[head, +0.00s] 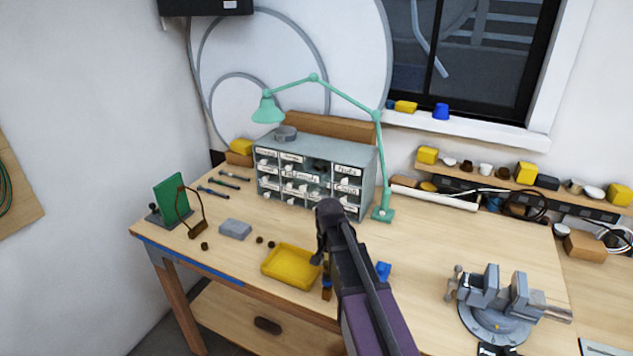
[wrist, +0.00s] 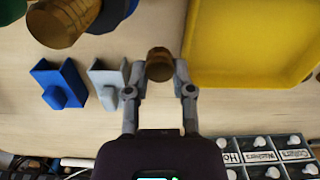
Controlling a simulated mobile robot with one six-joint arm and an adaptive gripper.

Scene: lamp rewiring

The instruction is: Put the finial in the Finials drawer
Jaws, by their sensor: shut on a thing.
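The finial (wrist: 159,66), a small brass-brown knob, is held between the two fingertips of my gripper (wrist: 157,75) in the wrist view. In the head view my gripper (head: 320,254) points down over the bench beside the yellow tray's right end, and the finial is too small to make out there. The grey drawer cabinet (head: 268,158) stands behind the gripper, with labelled small drawers. Its corner also shows in the wrist view (wrist: 226,144). Most labels are too small to read, and I cannot tell which one says Finials.
A yellow tray (head: 290,267) lies beside the gripper. Blue (wrist: 60,86) and grey (wrist: 107,80) notched blocks lie on its other side. A green lamp (head: 384,214) stands at the cabinet's right, its arm crossing above. A vise (head: 495,300) sits at the right.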

